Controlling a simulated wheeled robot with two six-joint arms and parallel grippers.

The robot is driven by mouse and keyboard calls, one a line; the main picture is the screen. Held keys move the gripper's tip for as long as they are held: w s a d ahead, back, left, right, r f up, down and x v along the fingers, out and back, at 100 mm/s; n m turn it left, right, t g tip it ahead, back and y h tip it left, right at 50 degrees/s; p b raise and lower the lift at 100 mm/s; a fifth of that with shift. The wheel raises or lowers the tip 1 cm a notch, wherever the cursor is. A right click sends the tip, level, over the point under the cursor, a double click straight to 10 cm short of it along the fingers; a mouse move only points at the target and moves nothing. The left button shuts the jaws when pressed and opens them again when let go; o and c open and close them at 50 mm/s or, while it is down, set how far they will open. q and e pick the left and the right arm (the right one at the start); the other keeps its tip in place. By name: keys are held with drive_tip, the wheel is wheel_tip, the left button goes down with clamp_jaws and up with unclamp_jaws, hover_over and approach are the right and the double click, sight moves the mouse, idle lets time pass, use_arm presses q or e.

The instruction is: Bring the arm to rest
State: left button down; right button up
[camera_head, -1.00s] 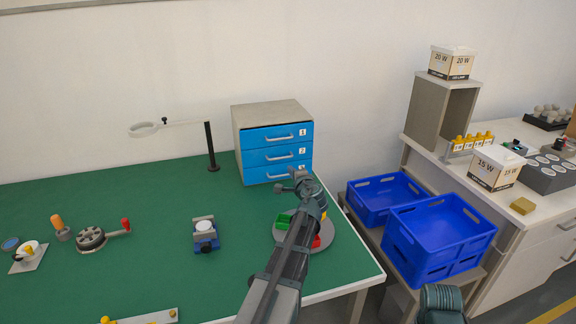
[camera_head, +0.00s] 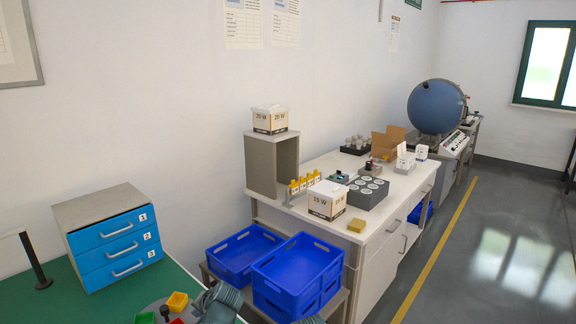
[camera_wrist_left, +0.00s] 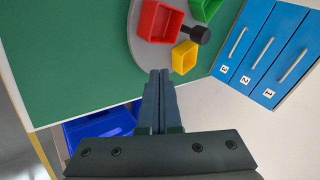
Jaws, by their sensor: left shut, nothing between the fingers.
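My left gripper (camera_wrist_left: 160,76) is shut and empty in the left wrist view. Its fingertips are near the edge of the grey round tray (camera_wrist_left: 137,48), with the yellow bin (camera_wrist_left: 184,58) and red bin (camera_wrist_left: 158,24) just beyond; I cannot tell its height above them. In the head view, part of my left arm shows at the bottom edge beside the yellow bin (camera_head: 177,301); its fingers are not clear there. My right gripper is not in view.
The blue drawer cabinet (camera_head: 113,246) stands on the green table, drawers shut. Blue crates (camera_head: 297,274) stand right of the table. Beyond them is a white bench (camera_head: 390,205) with boxes and a lamp rack. The floor at the right (camera_head: 480,265) is clear.

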use_arm(q)
drive_tip(key=s+d+h, duration=0.1)
drive_tip(key=s+d, duration=0.1)
drive_tip(key=d, duration=0.1)
drive_tip(key=s+d+f+g+h+p, duration=0.1)
drive_tip(key=s+d, duration=0.2)
drive_tip(key=s+d+g, duration=0.1)
drive_tip(key=s+d, duration=0.2)
drive_tip(key=d, duration=0.1)
drive_tip(key=shift+f+h, duration=0.3)
drive_tip(key=shift+h, duration=0.1)
drive_tip(key=s+d+g+h+p, duration=0.2)
drive_tip(key=s+d+g, duration=0.1)
drive_tip(key=s+d, duration=0.7)
drive_tip(key=shift+s+f+g+h, duration=0.3)
drive_tip(key=shift+s+g, duration=0.1)
drive_tip(key=shift+s, duration=0.1)
